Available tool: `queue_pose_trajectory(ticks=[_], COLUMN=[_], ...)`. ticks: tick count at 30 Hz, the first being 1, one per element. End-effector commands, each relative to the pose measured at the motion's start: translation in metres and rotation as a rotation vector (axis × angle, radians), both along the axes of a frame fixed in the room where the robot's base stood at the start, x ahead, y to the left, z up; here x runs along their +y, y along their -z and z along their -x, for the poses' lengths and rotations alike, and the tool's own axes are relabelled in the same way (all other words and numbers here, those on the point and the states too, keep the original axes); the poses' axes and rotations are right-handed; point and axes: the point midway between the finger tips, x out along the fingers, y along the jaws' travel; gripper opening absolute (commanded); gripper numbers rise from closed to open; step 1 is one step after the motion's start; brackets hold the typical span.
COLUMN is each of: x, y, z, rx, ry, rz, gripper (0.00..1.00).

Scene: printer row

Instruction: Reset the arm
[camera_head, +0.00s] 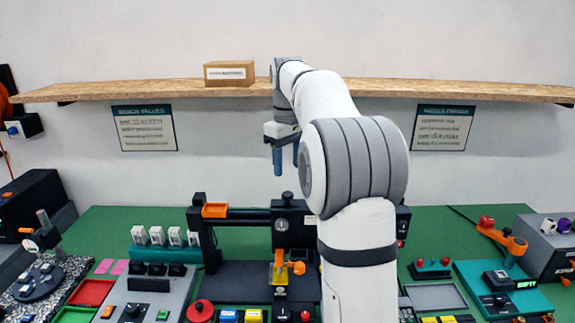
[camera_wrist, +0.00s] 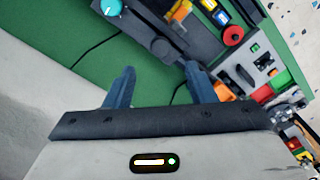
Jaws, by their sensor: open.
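My white and grey arm rises through the middle of the head view, bent over at the top. My gripper (camera_head: 284,160) hangs fingers down in front of the wall, below the shelf and above the back of the bench. In the wrist view my gripper (camera_wrist: 155,80) shows two dark blue fingers set well apart with nothing between them. It is open and empty, and green bench surface shows past the fingers. Part of the bench behind my arm is hidden in the head view.
A wooden shelf (camera_head: 150,90) with a cardboard box (camera_head: 229,74) runs along the wall close to my arm. Below stand a black printer (camera_head: 283,222), a grey switch panel (camera_head: 140,300) and a teal board (camera_head: 500,285). The green bench (camera_head: 110,222) is bare at the back left.

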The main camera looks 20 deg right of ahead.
Motion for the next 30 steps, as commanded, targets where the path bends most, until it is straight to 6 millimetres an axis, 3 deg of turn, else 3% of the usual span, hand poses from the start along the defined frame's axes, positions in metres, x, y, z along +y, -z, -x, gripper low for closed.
queue_pose_trajectory(ticks=[8, 13, 17, 23, 30], x=[0.0, 0.016, 0.037, 0.066, 0.091], y=[0.0, -0.002, 0.002, 0.025, 0.076], z=[0.0, 0.027, 0.068, 0.14, 0.228], rx=[0.0, -0.03, -0.075, -0.151, -0.235], ry=[0.0, 0.037, 0.099, 0.204, 0.325], rz=[0.0, 0.005, 0.007, 0.0, -0.027], gripper=[0.5, 0.5, 0.5, 0.5, 0.5])
